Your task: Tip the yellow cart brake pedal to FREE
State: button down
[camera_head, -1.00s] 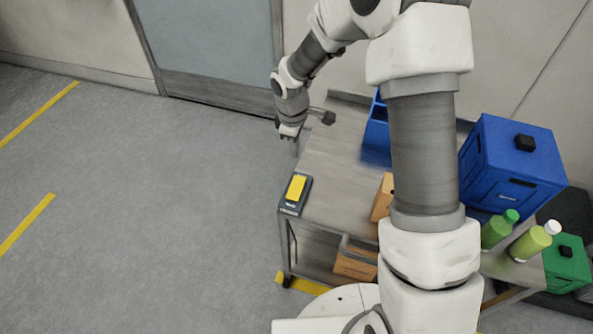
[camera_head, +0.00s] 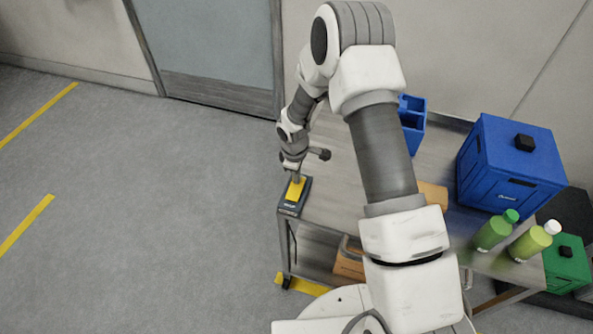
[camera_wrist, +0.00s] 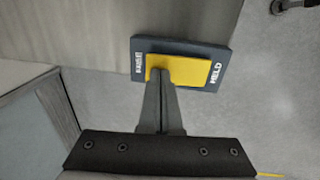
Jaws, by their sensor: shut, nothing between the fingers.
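The yellow brake pedal (camera_head: 296,190) sits on a dark base plate (camera_head: 288,209) at the cart's near left corner. In the wrist view the pedal (camera_wrist: 195,71) lies across the dark plate (camera_wrist: 222,60), with "HELD" printed at the right end and smaller lettering, hard to read, at the left end. My gripper (camera_head: 297,177) is shut and empty, pointing down over the pedal's far end. In the wrist view its closed fingertips (camera_wrist: 161,76) overlap the pedal's left part, near the small lettering. I cannot tell whether they touch it. The fingers hide a bit of the pedal.
The grey cart top (camera_head: 335,190) carries a blue open bin (camera_head: 412,125), an orange box (camera_head: 433,196) partly behind my arm, a blue lidded box (camera_head: 510,165) and two green bottles (camera_head: 493,231). A green box (camera_head: 566,263) stands at the right. The floor left of the cart is clear.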

jog(key=shift+f, duration=0.15)
jog(key=shift+w+f+b, duration=0.1)
jog(key=shift+f+b, duration=0.2)
jog(key=shift+b, duration=0.2)
jog(key=shift+r, duration=0.2)
jog(key=shift+s+a+r, duration=0.25)
jog(key=shift+s+r, duration=0.05)
jog(key=shift+s, duration=0.4)
notch_tip(320, 180, up, 14)
jog(key=w+p, duration=0.1)
jog(key=p, duration=0.1)
jog(key=shift+w+d, duration=0.3)
jog(key=shift+d, duration=0.05)
